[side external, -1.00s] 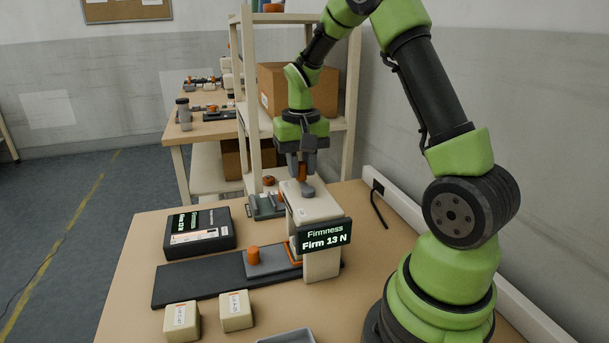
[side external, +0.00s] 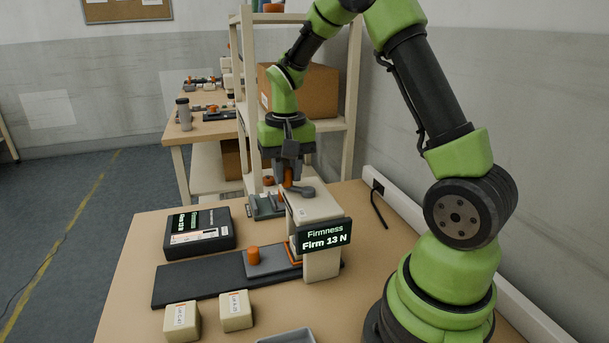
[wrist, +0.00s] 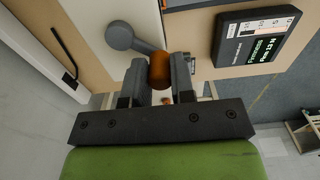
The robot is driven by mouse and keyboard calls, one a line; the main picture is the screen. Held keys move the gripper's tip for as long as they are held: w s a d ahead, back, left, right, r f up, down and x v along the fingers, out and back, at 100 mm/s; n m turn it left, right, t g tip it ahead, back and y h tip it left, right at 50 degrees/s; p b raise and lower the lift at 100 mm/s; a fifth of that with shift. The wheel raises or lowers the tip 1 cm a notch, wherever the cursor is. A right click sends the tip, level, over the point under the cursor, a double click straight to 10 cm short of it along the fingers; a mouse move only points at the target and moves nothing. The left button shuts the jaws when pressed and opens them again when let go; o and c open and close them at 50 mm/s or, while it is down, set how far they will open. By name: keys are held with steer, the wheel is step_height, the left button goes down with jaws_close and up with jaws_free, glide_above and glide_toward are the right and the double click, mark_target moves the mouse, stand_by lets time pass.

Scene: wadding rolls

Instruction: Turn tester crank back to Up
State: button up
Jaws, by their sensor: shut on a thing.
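The firmness tester (side external: 317,207) is a cream column with a dark display (side external: 322,236) reading "Firmness, Firm 13 N". Its grey crank arm (side external: 303,190) lies on top, with an orange knob (side external: 288,177) at its outer end. My gripper (side external: 285,180) is shut on the orange knob. In the wrist view the knob (wrist: 160,69) sits between both fingers, and the grey crank arm with its round hub (wrist: 119,35) extends to the upper left. The crank points to the left and back of the column in the side view. An orange-topped piece (side external: 253,255) stands on the tester's grey sliding plate.
A black box with a screen (side external: 199,232) lies left of the tester. Two cream blocks (side external: 236,311) stand at the front, beside a grey tray (side external: 287,337). Small parts (side external: 264,205) lie behind the tester, near a shelf with a cardboard box (side external: 308,92).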

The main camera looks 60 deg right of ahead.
steer(key=shift+s+a, duration=0.2)
steer(key=shift+a, duration=0.7)
steer(key=shift+s+a, duration=0.9)
steer(key=shift+s, duration=0.2)
steer(key=shift+s+a, duration=0.25)
steer(key=shift+s, duration=0.95)
